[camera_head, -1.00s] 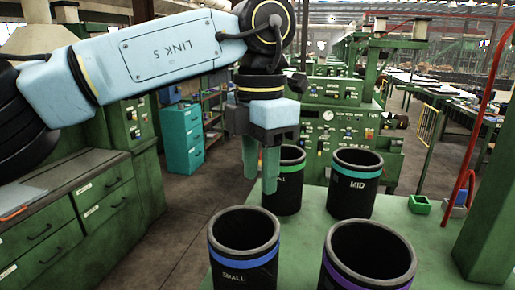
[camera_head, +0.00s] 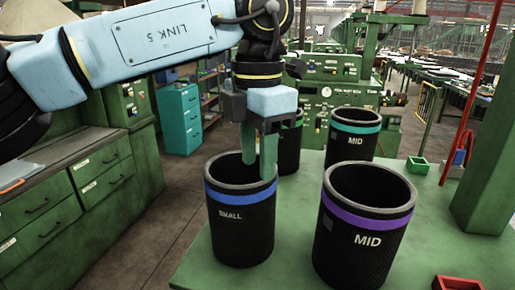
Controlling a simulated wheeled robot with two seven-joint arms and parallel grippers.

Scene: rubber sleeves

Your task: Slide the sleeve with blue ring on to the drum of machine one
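The sleeve with the blue ring (camera_head: 243,222) is a black open cylinder marked SMALL. It stands upright at the left front of the green table (camera_head: 300,205). My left gripper (camera_head: 258,170) points down over this sleeve's opening at its right side. Its two green fingers are apart, with a gap between them and nothing seen in it. The fingertips overlap the opening and right rim in the picture; I cannot tell whether they touch it. My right gripper is not in view. No drum can be made out, and I cannot tell which machine is machine one.
A purple-ringed sleeve (camera_head: 362,235) stands close on the right. A teal-ringed sleeve (camera_head: 351,147) and a green-ringed sleeve (camera_head: 289,152), partly hidden, stand behind. A red bin (camera_head: 457,283) and a green bin (camera_head: 417,165) are on the right. Green machines (camera_head: 335,75) stand beyond.

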